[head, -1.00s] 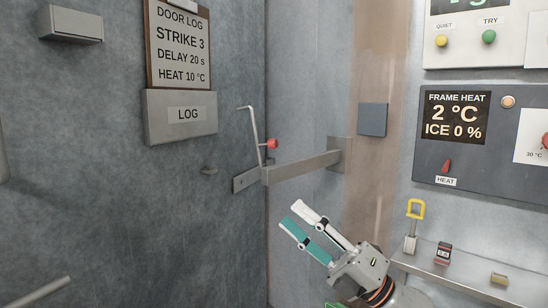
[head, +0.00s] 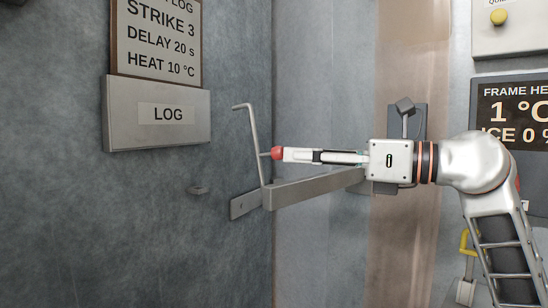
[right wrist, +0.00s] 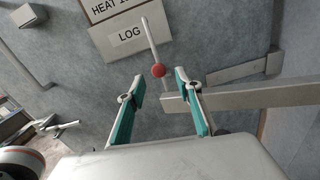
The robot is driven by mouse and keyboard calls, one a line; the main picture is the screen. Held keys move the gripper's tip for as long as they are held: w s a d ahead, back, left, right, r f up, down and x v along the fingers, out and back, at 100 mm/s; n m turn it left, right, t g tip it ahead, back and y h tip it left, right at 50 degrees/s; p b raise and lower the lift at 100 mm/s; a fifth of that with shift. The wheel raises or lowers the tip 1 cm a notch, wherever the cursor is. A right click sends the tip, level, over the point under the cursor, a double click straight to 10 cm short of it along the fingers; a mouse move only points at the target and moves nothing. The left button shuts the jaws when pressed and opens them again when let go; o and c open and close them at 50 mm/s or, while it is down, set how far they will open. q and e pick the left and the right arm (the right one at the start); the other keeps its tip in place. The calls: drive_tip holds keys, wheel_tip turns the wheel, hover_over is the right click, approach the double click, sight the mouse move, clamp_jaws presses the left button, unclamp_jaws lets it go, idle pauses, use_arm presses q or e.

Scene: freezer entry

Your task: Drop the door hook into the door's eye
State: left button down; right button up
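The door hook (head: 253,140) is a thin grey rod with a bent top end, standing upright by the door's edge. Its red knob (head: 277,153) sticks out to the right on a short stem. My right gripper (head: 287,155) reaches in from the right, its fingertips at the knob in the head view. In the right wrist view the fingers (right wrist: 157,88) are apart, with the red knob (right wrist: 158,70) just beyond and between the tips. I cannot tell whether they touch it. A small grey fitting (head: 198,190) on the door may be the eye. My left gripper is not in view.
A grey metal bar (head: 310,188) runs just below my right gripper, from a plate on the door toward the frame. The LOG box (head: 157,121) is on the door at upper left. A yellow-handled item (head: 465,243) is at lower right.

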sight(271, 154)
drive_tip(key=x, duration=0.7)
clamp_jaws()
